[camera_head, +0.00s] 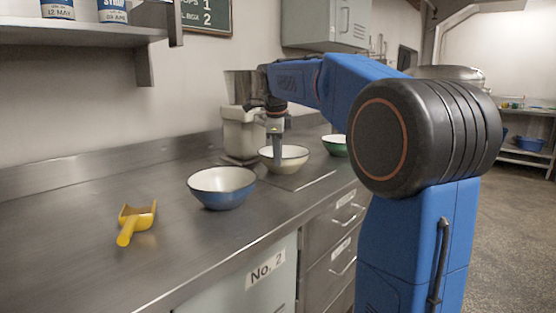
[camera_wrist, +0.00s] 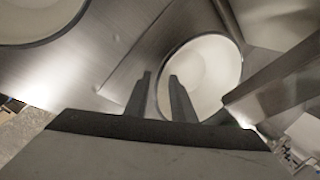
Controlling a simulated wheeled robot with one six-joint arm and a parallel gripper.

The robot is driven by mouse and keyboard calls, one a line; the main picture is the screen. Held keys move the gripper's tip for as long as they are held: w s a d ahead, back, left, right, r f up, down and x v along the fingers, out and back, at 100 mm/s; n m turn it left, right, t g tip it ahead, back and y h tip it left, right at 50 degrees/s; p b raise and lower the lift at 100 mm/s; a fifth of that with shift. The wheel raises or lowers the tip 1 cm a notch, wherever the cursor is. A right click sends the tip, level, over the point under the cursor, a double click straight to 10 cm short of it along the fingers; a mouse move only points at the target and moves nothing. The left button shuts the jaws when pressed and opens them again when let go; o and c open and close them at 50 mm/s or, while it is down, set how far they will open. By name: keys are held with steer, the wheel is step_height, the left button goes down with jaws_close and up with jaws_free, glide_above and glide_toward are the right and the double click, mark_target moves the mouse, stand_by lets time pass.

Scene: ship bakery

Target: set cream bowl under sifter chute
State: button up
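The cream bowl (camera_head: 293,157) stands upright on the steel counter, in front and to the right of the sifter (camera_head: 241,132). Its pale inside also shows in the wrist view (camera_wrist: 212,70). My gripper (camera_head: 277,160) points down at the bowl's near left side. In the wrist view my gripper (camera_wrist: 160,82) has its two fingers apart, one outside the bowl's rim and one over its inside, with the rim between them. I cannot tell whether either finger touches the bowl. The sifter's chute is hard to make out behind my arm.
A blue bowl (camera_head: 222,190) and a yellow scoop (camera_head: 136,221) lie nearer on the counter (camera_head: 75,235). A green bowl (camera_head: 336,147) stands beyond the cream bowl, partly behind my arm. A wall shelf (camera_head: 85,34) hangs upper left. The front left counter is mostly clear.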

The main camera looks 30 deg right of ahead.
steer(key=v, duration=1)
